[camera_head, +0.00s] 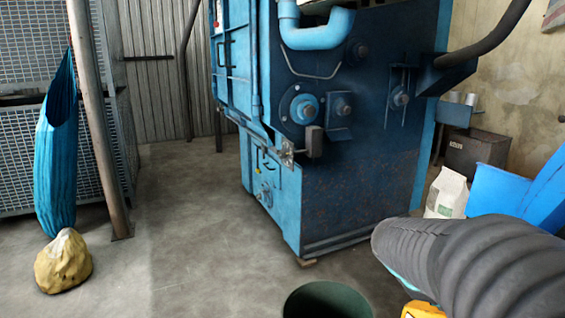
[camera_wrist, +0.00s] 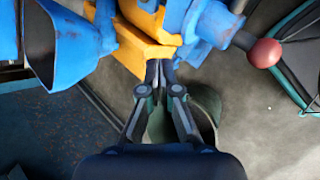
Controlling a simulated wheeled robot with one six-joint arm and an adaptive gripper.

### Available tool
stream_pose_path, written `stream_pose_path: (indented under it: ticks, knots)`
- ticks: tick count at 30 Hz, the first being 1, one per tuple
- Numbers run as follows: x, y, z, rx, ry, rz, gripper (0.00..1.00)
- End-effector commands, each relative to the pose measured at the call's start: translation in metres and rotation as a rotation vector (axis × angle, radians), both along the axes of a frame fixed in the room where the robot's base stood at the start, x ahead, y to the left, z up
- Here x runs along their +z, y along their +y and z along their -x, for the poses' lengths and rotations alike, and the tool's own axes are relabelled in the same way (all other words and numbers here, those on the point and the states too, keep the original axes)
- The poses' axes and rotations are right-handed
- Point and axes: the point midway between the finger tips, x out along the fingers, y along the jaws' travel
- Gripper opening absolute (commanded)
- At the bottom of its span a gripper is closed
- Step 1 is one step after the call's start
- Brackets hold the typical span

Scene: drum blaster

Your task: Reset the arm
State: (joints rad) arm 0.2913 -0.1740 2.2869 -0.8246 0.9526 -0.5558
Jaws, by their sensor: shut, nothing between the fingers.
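My gripper (camera_wrist: 158,72) shows in the wrist view, its two dark fingers together with nothing between them. The fingertips are close to the lower edge of a yellow-orange part (camera_wrist: 140,42); I cannot tell if they touch it. In the head view my gripper is not visible; the grey ribbed sleeve of my arm (camera_head: 500,265) fills the lower right corner. The blue drum blaster machine (camera_head: 345,150) stands in the middle of the head view, with its door side to the left.
A dark green bin (camera_head: 327,301) stands at the bottom of the head view and below the fingers in the wrist view (camera_wrist: 205,105). A red knob (camera_wrist: 265,53) juts out beside blue parts. A white bag (camera_head: 446,192) stands right of the machine.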

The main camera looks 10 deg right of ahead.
Motion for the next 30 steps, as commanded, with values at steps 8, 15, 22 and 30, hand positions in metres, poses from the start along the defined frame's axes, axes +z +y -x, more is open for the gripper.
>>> stream_pose_path:
  ticks: [8, 15, 22, 30]
  knots:
    - [-0.012, 0.126, 0.034, -0.534, -0.477, -0.46, 0.0]
    - [0.004, 0.21, 0.062, -0.643, -0.616, -0.773, 0.0]
    - [0.024, 0.228, 0.075, -0.551, -0.674, -0.83, 0.0]
    - [0.026, 0.232, 0.075, -0.532, -0.673, -0.836, 0.0]
